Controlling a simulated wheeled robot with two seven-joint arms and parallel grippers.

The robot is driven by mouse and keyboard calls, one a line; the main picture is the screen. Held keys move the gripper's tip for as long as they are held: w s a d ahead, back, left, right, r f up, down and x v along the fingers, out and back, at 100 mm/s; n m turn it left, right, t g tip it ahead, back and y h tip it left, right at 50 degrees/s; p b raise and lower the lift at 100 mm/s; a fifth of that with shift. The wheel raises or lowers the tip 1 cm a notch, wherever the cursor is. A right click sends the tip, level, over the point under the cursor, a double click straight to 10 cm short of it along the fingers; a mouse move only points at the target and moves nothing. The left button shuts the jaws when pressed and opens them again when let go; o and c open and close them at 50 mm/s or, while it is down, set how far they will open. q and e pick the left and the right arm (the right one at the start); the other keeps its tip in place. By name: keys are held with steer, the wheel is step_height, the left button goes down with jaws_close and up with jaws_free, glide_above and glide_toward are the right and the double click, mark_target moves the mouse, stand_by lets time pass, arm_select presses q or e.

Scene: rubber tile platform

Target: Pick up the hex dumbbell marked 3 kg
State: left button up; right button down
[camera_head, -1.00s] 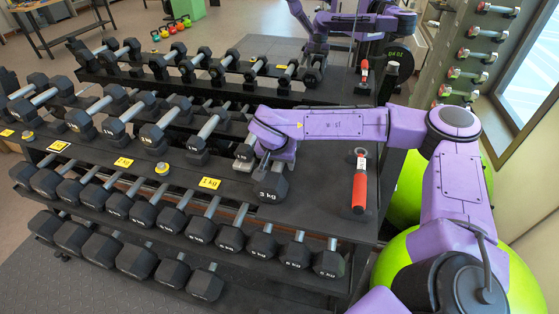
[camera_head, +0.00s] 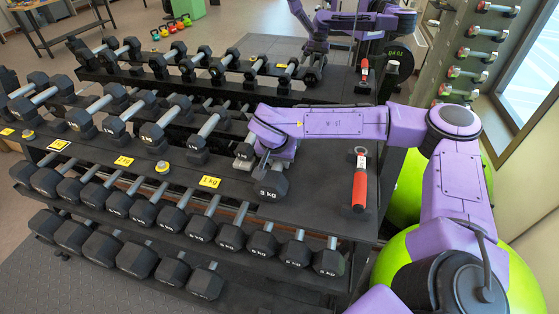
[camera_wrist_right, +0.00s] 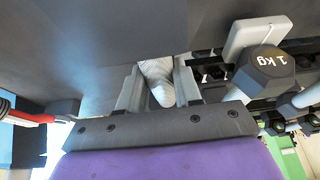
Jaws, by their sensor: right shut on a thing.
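The hex dumbbell marked 3 kg (camera_head: 270,185) is black with a light grey handle. It is at the front edge of the top shelf, right of the other dumbbells, with its marked end toward the camera. My right gripper (camera_head: 273,158) reaches it from above and is shut on its handle. In the right wrist view the handle (camera_wrist_right: 160,84) sits between the two grey fingers. I cannot tell whether the dumbbell still touches the shelf. My left gripper is not in view.
A dumbbell marked 1 kg (camera_wrist_right: 266,73) lies close beside the gripper. Several other dumbbells fill the rack (camera_head: 310,215) to the left and below.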

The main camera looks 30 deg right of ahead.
stand_by(0.7)
steer(key=shift+r, duration=0.2)
steer(key=shift+w, duration=0.1)
steer(key=shift+w+r, duration=0.15)
steer(key=shift+r, duration=0.3)
step_height(320, 180, up, 2)
steer(key=shift+w+d, duration=0.15)
steer(key=s+a+r, duration=0.1)
steer(key=r, duration=0.1)
steer(key=s+a+r, duration=0.1)
steer(key=s+a+r+b, duration=0.1)
steer(key=r, duration=0.1)
steer(key=shift+s+a+r, duration=0.15)
steer(key=shift+a+r, duration=0.2)
steer(key=shift+a, duration=0.05)
steer(key=s+a+r+b, duration=0.2)
steer(key=s+a+r, duration=0.2)
steer(key=s+a, duration=0.2)
steer(key=shift+a+r, duration=0.15)
steer(key=shift+a, duration=0.4)
